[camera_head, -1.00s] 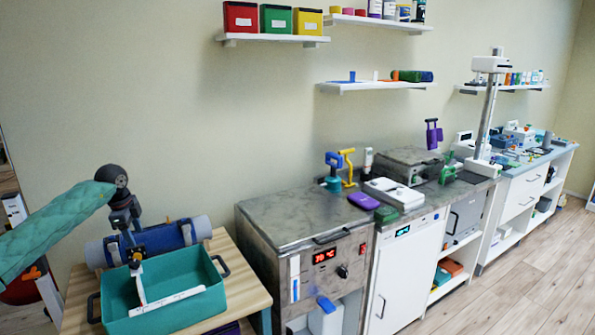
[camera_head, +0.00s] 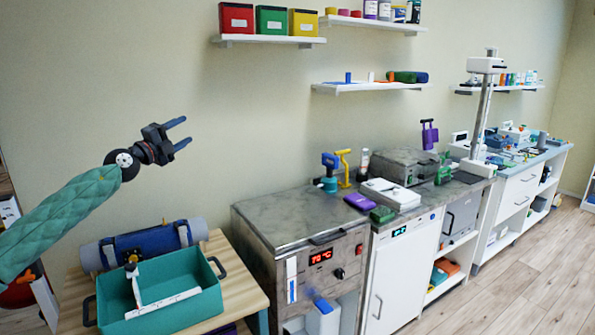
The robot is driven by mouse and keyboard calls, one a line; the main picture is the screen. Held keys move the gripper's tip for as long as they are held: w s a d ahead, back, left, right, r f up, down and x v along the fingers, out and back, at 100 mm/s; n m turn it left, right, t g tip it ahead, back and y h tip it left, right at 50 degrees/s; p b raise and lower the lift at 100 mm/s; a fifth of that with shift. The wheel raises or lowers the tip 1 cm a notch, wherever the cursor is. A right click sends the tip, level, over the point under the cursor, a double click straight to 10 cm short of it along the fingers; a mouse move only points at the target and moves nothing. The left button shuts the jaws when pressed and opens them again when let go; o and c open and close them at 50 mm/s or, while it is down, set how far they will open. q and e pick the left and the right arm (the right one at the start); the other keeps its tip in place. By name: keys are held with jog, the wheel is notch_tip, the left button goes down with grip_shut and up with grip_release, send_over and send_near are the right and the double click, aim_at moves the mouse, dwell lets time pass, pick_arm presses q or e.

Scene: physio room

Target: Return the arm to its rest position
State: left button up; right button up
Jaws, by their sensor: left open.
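My left arm comes in from the left in a green sleeve. Its left gripper (camera_head: 181,133) is raised in the air in front of the bare wall, above and to the right of the teal tray. Its two blue-grey fingers are apart, point right and hold nothing. The teal tray (camera_head: 185,315) stands on the wooden table (camera_head: 238,270) at the lower left. A white goniometer-like tool (camera_head: 165,302) lies in the tray, with one arm tilted up against the far wall of the tray. My right gripper is not in view.
A rolled blue mat (camera_head: 150,243) lies behind the tray. A metal-topped heating unit (camera_head: 300,217) stands right of the table, with counters beyond. Shelves (camera_head: 268,40) hold red, green and yellow boxes above. The air around the gripper is clear.

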pick_arm(q)
jog(key=s+d+r+n+t+y, duration=0.1)
jog(key=s+r+n+t+y, duration=0.7)
jog(key=n+y, duration=0.5)
jog(key=s+d+f+n+g+y, duration=0.2)
jog(key=s+f+n+g, duration=0.15)
jog(key=f, duration=0.55)
jog(key=s+d+f+n+g+y, duration=0.15)
jog(key=s+f+g, duration=0.25)
jog(key=f, duration=0.5)
jog(key=s+d+f+n+g+y, duration=0.1)
jog(key=s+d+f+n+g, duration=0.2)
jog(key=f, duration=0.7)
jog(key=s+d+f+n+g+h, duration=0.1)
jog(key=s+d+f+g+h, duration=0.25)
jog(key=s+f, duration=0.65)
jog(key=s+d+f+g+h, duration=0.2)
jog(key=s+d+f+g, duration=0.15)
jog(key=s+f, duration=0.7)
jog(key=s+d+f+n+g, duration=0.1)
jog(key=s+f+g, duration=0.2)
jog(key=s+f, duration=0.7)
jog(key=s+d+f+n+g+h, duration=0.1)
jog(key=s+d+f+g, duration=0.1)
jog(key=s+f, duration=0.8)
jog(key=s+g, duration=0.1)
jog(key=s, duration=0.6)
jog(key=shift+s+d+f, duration=0.15)
jog(key=shift+s+d, duration=0.1)
